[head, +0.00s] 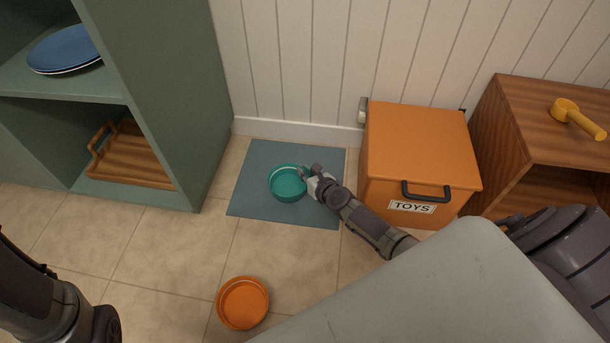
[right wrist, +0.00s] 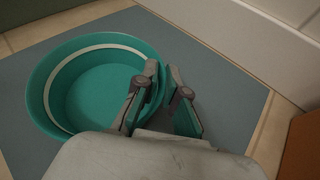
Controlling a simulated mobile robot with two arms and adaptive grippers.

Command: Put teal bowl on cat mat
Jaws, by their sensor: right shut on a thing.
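The teal bowl (head: 287,184) is over the blue-grey cat mat (head: 262,158) on the floor by the wall. It looks upright and at or very near the mat's surface; I cannot tell whether it touches. My right gripper (head: 312,178) is shut on the bowl's right rim. In the right wrist view the bowl (right wrist: 100,85) shows with one finger inside its wall and one outside, the gripper (right wrist: 160,105) over the rim, and the mat (right wrist: 215,70) around and beneath. My left arm shows at the lower left, but its gripper is not in view.
An orange bowl (head: 243,302) stands on the tile floor in front of the mat. An orange toy box (head: 420,150) stands close to the right of the mat. A green shelf (head: 165,80) is on the left, and a wooden cabinet (head: 545,120) with a yellow scoop (head: 577,118) on the right.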

